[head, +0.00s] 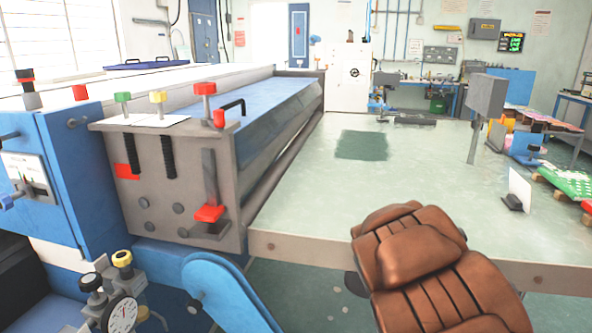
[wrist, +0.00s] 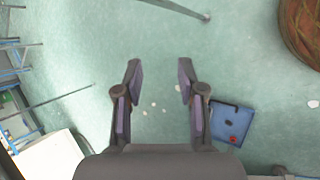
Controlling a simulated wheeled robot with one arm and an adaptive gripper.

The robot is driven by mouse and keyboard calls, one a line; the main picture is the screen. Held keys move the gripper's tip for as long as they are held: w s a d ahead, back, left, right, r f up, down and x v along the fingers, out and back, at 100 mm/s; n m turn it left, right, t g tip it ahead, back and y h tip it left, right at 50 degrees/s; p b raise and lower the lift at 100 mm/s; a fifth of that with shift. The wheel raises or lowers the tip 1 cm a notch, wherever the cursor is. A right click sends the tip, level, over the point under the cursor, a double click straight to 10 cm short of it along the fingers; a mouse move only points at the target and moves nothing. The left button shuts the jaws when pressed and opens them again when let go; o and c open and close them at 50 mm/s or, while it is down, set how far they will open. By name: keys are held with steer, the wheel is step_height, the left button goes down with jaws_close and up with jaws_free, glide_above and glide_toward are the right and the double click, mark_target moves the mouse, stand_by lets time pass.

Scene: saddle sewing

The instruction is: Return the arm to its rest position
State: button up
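My gripper (wrist: 160,82) is in the wrist view with its two fingers apart and nothing between them. Below it in that view is pale green floor (wrist: 75,65) with a few light specks. The gripper does not show in the head view, so its place relative to the table and seat cannot be told there.
In the head view a brown leather seat (head: 430,262) stands at the front edge of a pale green table (head: 310,205). A large blue-and-grey machine (head: 185,180) fills the left. The wrist view shows a blue box (wrist: 231,124) and a brown round object (wrist: 303,30).

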steer(key=s+a+r+m+g+y+p, duration=0.1)
steer(key=s+a+r+m+p, duration=0.15)
steer(key=s+r, duration=0.4)
steer(key=s+a+r+m+g+y+p, duration=0.1)
steer(key=s+a+r+m+p, duration=0.2)
steer(key=s+r, duration=0.35)
steer(key=s+a+r+m+y+p, duration=0.2)
steer(key=s+a+r, duration=0.3)
steer(key=s, duration=0.3)
steer(key=s+a+r+m+g+y+p, duration=0.1)
steer(key=s+a+r+y+p, duration=0.1)
steer(key=s+a+r+p, duration=0.2)
steer(key=s+a+r, duration=0.2)
steer(key=s, duration=0.2)
steer(key=shift+a+m+y, duration=0.2)
steer(key=shift+m+y, duration=0.15)
steer(key=shift+y, duration=0.05)
